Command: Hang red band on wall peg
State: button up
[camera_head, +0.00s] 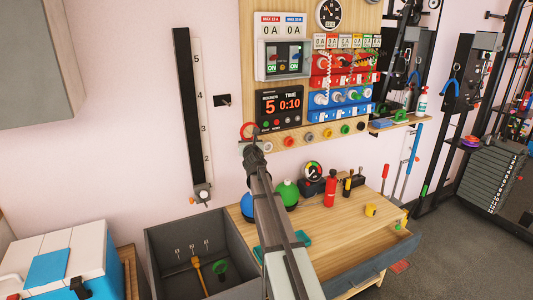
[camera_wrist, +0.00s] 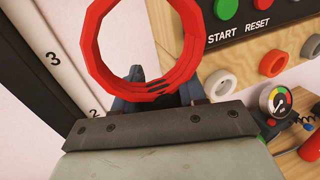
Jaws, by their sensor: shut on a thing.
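The red band (camera_wrist: 93,42) is a thick faceted ring. In the wrist view it stands upright above my gripper (camera_wrist: 160,92), whose fingers are shut on its lower edge. In the head view the red band (camera_head: 249,124) shows small at the tip of my gripper (camera_head: 251,139), in front of the wall by the lower left corner of the wooden panel. A small black wall fitting (camera_head: 222,100) with a short projecting part is up and left of the band; it may be the wall peg, but I cannot tell for sure. The band is apart from it.
A black ruled strip (camera_head: 190,110) hangs on the wall to the left. The wooden panel (camera_head: 257,100) with switches and a timer is to the right. Below are a workbench (camera_head: 340,235) with bottles and a grey bin (camera_head: 165,250). The wall between strip and panel is mostly bare.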

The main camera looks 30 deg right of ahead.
jog(key=a+r, duration=0.5)
jog(key=r, duration=0.5)
jog(key=shift+h, duration=0.3)
jog(key=w, duration=0.3)
jog(key=w+f, duration=0.1)
jog(key=w, duration=0.2)
jog(key=w+f, duration=0.1)
jog(key=w, duration=0.3)
jog(key=shift+f, duration=0.15)
dwell(0.6)
jog(key=shift+w+f, duration=0.1)
jog(key=shift+f, duration=0.05)
dwell(0.6)
jog(key=o, duration=1.3)
jog(key=shift+c, duration=0.2)
